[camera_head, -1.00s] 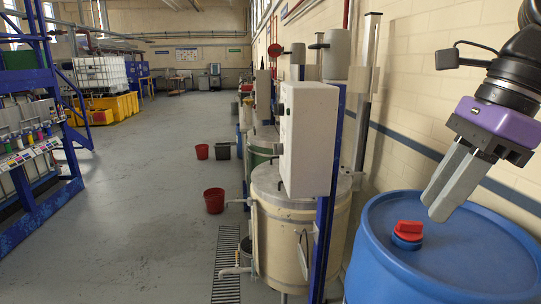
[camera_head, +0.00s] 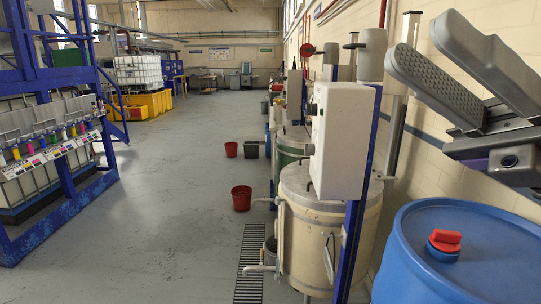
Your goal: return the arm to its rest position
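My gripper (camera_head: 422,44) is at the upper right, raised above the blue drum (camera_head: 490,270). Its two grey fingers point up and to the left. They stand apart with a gap between them, and nothing is held. The ridged pad of the nearer finger shows. The rest of my arm is mostly out of the picture at the right edge.
The blue drum with a red cap (camera_head: 445,241) stands below my gripper. A cream tank (camera_head: 325,225) and a white control box (camera_head: 340,140) on a blue post are left of it. A blue rack (camera_head: 60,190) stands far left. The grey floor between is largely clear.

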